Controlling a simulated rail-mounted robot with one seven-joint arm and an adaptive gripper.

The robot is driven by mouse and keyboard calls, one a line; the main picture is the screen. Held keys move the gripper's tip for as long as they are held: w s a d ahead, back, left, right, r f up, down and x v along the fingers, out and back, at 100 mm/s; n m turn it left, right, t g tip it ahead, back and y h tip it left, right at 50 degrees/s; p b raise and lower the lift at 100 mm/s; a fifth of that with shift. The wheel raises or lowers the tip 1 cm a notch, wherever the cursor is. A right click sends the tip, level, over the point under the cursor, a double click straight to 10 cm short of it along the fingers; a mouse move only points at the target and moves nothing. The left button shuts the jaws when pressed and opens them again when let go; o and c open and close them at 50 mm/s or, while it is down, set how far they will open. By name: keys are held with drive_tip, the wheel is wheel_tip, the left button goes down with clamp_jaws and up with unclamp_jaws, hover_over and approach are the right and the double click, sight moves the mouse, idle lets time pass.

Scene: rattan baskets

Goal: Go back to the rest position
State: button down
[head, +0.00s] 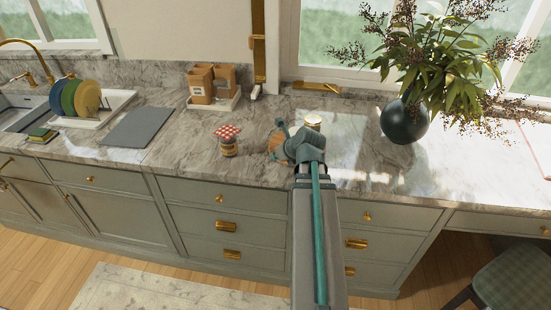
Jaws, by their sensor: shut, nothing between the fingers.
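My gripper (281,128) is at the end of my arm, over the marble counter (180,158) right of centre in the head view. Its fingers look small here and the wrist partly covers them; they are shut with nothing seen between them. A round tan-orange thing (276,142) shows just behind or beside the fingers, partly hidden. A jar with a red checked cloth lid (228,140) stands on the counter to the left of my gripper, apart from it.
A dark vase (404,122) with a leafy plant stands to the right. Tan canisters (200,84) on a tray stand at the back. A grey board (138,127), dish rack with plates (88,98) and sink (22,108) are left. A stool (518,278) is lower right.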

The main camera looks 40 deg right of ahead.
drive_tip(key=shift+s+a+r, duration=0.15)
drive_tip(key=shift+s+r, duration=0.1)
drive_tip(key=shift+r, duration=0.05)
drive_tip(key=s+a+f+n+g+y, duration=0.1)
drive_tip(key=s+a+f+n+g, duration=0.3)
drive_tip(key=f+n, duration=0.55)
drive_tip(key=s+a+f+n+g+b, duration=0.1)
drive_tip(key=s+a+f+n, duration=0.1)
drive_tip(key=a+f+n, duration=0.55)
drive_tip(key=s+a+f+n+g+y, duration=0.1)
drive_tip(key=s+a+f+n+g, duration=0.25)
drive_tip(key=f+n, duration=0.7)
drive_tip(key=s+a+f+n+g+b, duration=0.1)
drive_tip(key=s+a+f+n+g, duration=0.2)
drive_tip(key=s+a+f, duration=0.6)
drive_tip(key=s+a+f+n+g+h+b, duration=0.1)
drive_tip(key=s+a+f+n+g, duration=0.3)
drive_tip(key=s+a+f, duration=0.5)
drive_tip(key=s+f+n, duration=0.2)
drive_tip(key=s+f, duration=0.2)
drive_tip(key=s, duration=0.3)
drive_tip(key=shift+a, duration=0.35)
